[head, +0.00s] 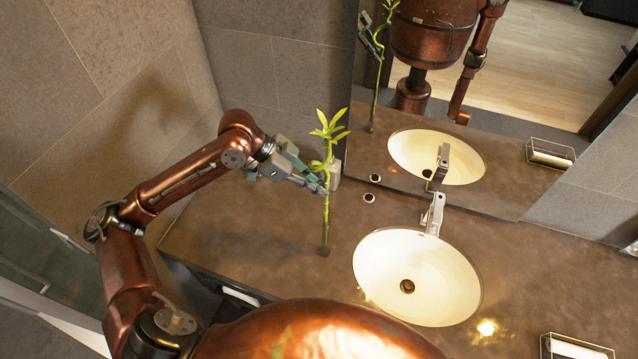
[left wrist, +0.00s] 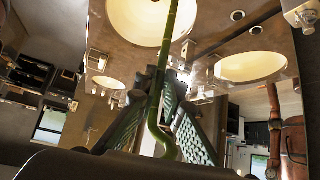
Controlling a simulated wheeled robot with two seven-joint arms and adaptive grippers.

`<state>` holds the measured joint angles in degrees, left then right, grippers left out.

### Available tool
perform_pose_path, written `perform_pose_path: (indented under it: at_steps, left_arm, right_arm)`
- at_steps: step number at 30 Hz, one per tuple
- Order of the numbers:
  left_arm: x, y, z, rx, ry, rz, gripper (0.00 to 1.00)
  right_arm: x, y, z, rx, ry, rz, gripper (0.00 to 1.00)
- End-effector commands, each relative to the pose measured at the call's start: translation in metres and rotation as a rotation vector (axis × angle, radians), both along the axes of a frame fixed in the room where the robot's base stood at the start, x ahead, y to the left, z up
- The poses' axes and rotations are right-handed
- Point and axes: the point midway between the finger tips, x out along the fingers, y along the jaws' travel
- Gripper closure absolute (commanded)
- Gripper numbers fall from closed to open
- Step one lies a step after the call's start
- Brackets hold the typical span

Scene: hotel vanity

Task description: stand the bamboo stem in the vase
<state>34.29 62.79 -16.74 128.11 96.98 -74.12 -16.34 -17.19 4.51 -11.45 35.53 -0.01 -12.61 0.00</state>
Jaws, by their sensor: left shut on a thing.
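The bamboo stem (head: 326,222) is green and close to upright, with leaves at its top. Its lower end is at or just above the brown counter, by a small dark spot; I cannot tell whether it touches. My left gripper (head: 325,186) is shut on the stem below the leaves. In the left wrist view the stem (left wrist: 174,32) runs between the fingers of the left gripper (left wrist: 160,82) and bends near them. I cannot make out a vase in either view. My right gripper is not in view.
A white oval basin (head: 450,285) with a metal faucet (head: 433,214) is sunk in the counter (head: 225,225) to the right. A small round fitting (head: 369,198) lies near the mirror (head: 500,190). A wire holder (head: 577,347) is at lower right. The counter left of the stem is clear.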

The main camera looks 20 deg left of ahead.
Motion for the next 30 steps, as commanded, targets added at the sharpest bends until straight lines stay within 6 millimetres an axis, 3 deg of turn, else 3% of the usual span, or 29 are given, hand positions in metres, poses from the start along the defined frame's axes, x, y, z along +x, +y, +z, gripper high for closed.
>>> perform_pose_path:
  at_steps: [30]
  left_arm:
    - [0.000,0.000,-0.040,0.000,0.001,0.000,1.00]
  right_arm:
    - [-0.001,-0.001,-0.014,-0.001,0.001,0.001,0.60]
